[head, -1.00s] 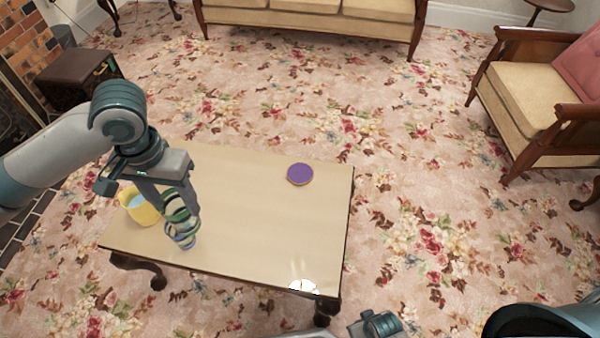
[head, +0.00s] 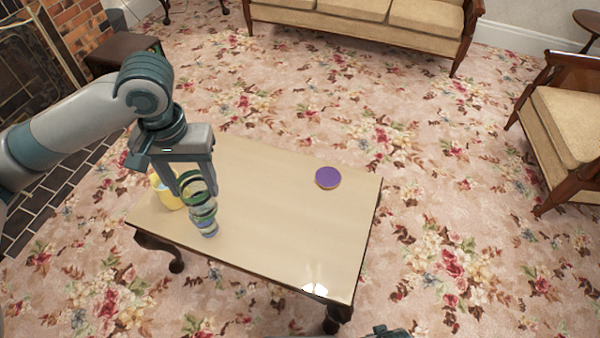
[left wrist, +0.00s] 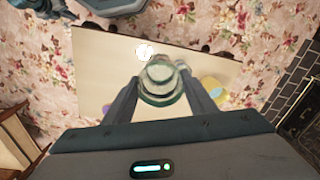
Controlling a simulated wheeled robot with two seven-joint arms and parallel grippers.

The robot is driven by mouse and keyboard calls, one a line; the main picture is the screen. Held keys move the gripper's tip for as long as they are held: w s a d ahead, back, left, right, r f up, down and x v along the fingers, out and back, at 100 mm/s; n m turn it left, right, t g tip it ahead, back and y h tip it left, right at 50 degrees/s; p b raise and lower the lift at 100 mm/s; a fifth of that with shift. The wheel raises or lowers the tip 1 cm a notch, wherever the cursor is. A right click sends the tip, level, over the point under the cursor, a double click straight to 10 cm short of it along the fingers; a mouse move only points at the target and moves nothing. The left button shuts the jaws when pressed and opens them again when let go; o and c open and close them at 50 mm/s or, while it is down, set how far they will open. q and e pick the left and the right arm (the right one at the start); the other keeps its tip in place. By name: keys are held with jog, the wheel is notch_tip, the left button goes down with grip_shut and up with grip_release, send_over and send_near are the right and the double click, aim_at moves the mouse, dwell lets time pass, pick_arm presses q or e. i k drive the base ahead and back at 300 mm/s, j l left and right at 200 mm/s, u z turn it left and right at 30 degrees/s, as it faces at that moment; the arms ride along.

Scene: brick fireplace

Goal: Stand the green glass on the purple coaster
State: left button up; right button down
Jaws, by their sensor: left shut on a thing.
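The green glass (head: 203,212), banded in green and clear, is held between the fingers of my left gripper (head: 196,190). It is over the front left part of the table; I cannot tell whether its base touches the top. In the left wrist view the glass (left wrist: 161,82) stands between the two fingers, seen from above. The purple coaster (head: 327,177) lies flat at the back right of the table, apart from the glass, with nothing on it. My right gripper is not clearly visible.
A yellow cup (head: 168,193) stands on the table (head: 275,225), just left of the glass and partly hidden by my gripper. The tabletop between glass and coaster is clear. A sofa (head: 360,22) and an armchair (head: 565,130) stand beyond on the carpet.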

aim_at(329, 176)
jog(key=k+l, duration=0.1)
jog(key=l, duration=0.25)
jog(key=l+u, duration=0.1)
jog(key=l, duration=0.25)
jog(key=k+l, duration=0.15)
jog(key=l, duration=0.2)
jog(key=i+l, duration=0.15)
jog(key=l, duration=0.25)
jog(key=i+l+u, duration=0.1)
jog(key=l, duration=0.25)
jog(key=i+l, duration=0.2)
jog(key=l, duration=0.2)
jog(key=i+l+u, duration=0.15)
jog(key=i+l, duration=0.15)
jog(key=i, duration=0.2)
